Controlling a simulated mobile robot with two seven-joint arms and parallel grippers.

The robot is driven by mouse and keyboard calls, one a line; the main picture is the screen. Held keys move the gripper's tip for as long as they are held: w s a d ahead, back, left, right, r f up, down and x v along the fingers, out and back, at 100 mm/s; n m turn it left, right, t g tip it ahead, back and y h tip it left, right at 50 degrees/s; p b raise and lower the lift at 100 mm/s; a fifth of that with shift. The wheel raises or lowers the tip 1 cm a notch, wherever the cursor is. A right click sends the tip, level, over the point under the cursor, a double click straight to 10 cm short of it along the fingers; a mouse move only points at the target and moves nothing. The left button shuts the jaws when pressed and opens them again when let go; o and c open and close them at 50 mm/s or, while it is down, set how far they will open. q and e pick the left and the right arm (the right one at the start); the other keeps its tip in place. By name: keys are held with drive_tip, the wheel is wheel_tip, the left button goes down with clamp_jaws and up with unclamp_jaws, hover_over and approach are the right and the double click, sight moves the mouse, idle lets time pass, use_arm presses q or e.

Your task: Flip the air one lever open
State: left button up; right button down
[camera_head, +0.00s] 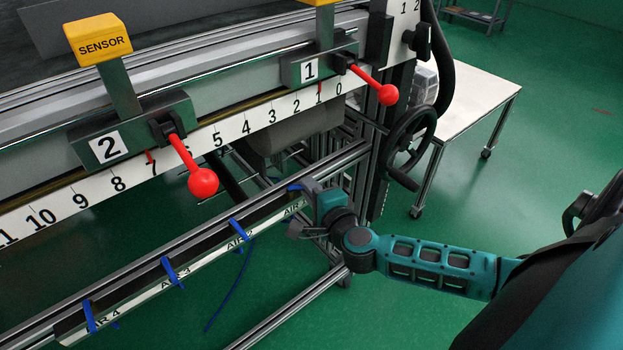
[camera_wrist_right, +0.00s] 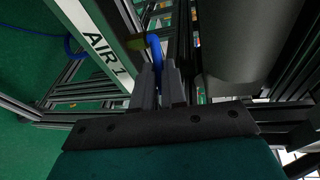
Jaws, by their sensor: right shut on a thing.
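The AIR 1 label (camera_head: 293,207) marks the near right end of the lower rail (camera_head: 200,262); it also shows in the wrist view (camera_wrist_right: 107,52). My right gripper (camera_head: 302,192) is at that end of the rail. In the wrist view its two fingers (camera_wrist_right: 158,82) are shut on the blue air one lever (camera_wrist_right: 155,52), beside a small brass-coloured valve part (camera_wrist_right: 138,43). In the head view the gripper hides most of this lever. Other blue levers hang at AIR 2 (camera_head: 237,227), AIR 3 (camera_head: 171,270) and AIR 4 (camera_head: 90,316). My left gripper is out of view.
Above the rail are a numbered scale (camera_head: 228,131) and two red ball handles, one at stop 2 (camera_head: 203,183) and one at stop 1 (camera_head: 388,95). A black handwheel (camera_head: 408,148) stands right of the gripper. A white-topped cart (camera_head: 470,90) is behind. The green floor at right is open.

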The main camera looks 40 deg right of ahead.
drive_tip(key=shift+s+a+f+m+g+h, duration=0.15)
drive_tip(key=shift+a+m+g+h, duration=0.5)
drive_tip(key=shift+m+h, duration=0.75)
drive_tip(key=shift+s+a+r+m+g+h, duration=0.1)
drive_tip(key=shift+s+a+m+g+h, duration=0.2)
drive_tip(key=shift+m+g+h, duration=1.1)
drive_tip(key=shift+s+a+f+m+g+h, duration=0.15)
drive_tip(key=shift+a+m+g+h, duration=0.3)
drive_tip(key=shift+m+h, duration=1)
drive_tip(key=shift+a+r+n+h, duration=0.15)
drive_tip(key=shift+n+h, duration=0.2)
drive_tip(key=shift+h, duration=0.2)
drive_tip(key=c, duration=1.5)
unclamp_jaws()
